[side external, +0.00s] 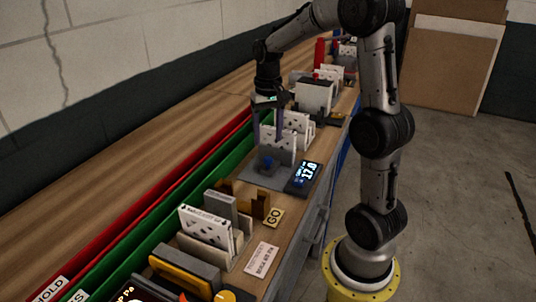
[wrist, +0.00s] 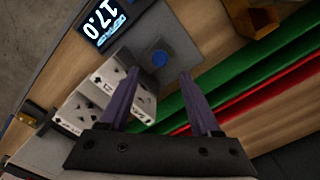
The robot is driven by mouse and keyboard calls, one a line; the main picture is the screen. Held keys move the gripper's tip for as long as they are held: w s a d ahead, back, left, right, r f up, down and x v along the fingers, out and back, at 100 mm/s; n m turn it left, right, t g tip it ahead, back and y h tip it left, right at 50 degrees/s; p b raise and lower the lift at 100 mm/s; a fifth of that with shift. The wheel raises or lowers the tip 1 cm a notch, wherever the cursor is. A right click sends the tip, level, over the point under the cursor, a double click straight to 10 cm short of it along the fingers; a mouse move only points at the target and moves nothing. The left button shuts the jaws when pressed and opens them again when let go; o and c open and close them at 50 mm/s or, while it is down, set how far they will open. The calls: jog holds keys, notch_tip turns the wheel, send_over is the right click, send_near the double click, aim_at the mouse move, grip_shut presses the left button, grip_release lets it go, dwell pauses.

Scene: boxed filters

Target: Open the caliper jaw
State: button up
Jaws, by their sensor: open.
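A grey plate (side external: 257,179) on the bench carries a small blue knob (side external: 267,163), which also shows in the wrist view (wrist: 160,58). I cannot make out a separate caliper jaw. A dark digital display (side external: 303,175) stands beside the plate; it reads 17.0 in the wrist view (wrist: 104,22). My gripper (side external: 267,138) is open and empty, pointing down above the plate. In the wrist view its two purple fingers (wrist: 160,73) stand apart, with the blue knob between and slightly beyond their tips. No contact with the knob shows.
White dotted filter boxes (wrist: 115,80) stand close beside the plate. A green channel (side external: 190,178) and a red channel (side external: 160,173) run along the bench. Nearer are a brown block stand (side external: 259,206), a yellow GO sign (side external: 273,217) and another white filter box (side external: 204,225).

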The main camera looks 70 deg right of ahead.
aim_at(268, 158)
notch_tip(268, 158, down, 7)
jog(key=shift+r, duration=0.1)
dwell(0.3)
grip_shut()
dwell(1.3)
